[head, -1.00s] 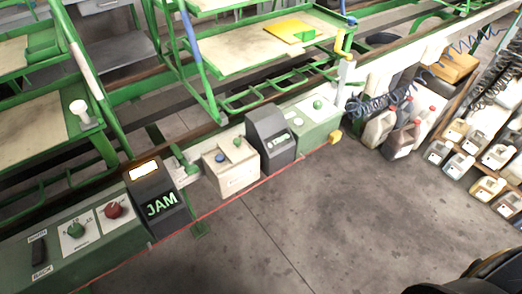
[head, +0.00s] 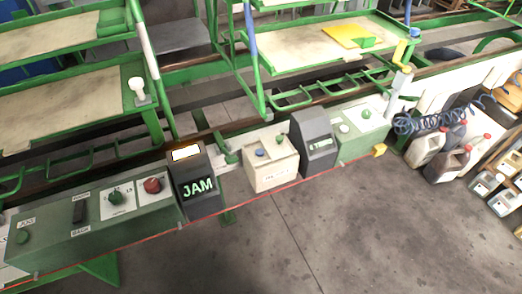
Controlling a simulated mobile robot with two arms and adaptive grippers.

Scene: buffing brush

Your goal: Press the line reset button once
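A dark box whose face reads JAM in green (head: 197,186) stands on the line's front rail, with a lit display on top. To its right is a cream box (head: 270,175) with a blue button (head: 260,153), a green button (head: 281,140) and a front label in red too small to read. To the left, a long green control panel (head: 60,238) carries a red button (head: 152,185), a green knob (head: 114,197), a black switch (head: 79,212) and a green button (head: 22,237). I cannot read which one is the line reset. Neither gripper is in view.
A dark grey box (head: 315,140) and a green box (head: 363,135) with pale and green buttons stand further right. Jugs (head: 452,162) and a coiled blue hose (head: 430,125) are at the right. Green racks (head: 70,105) stand behind the rail. The floor (head: 340,225) in front is clear.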

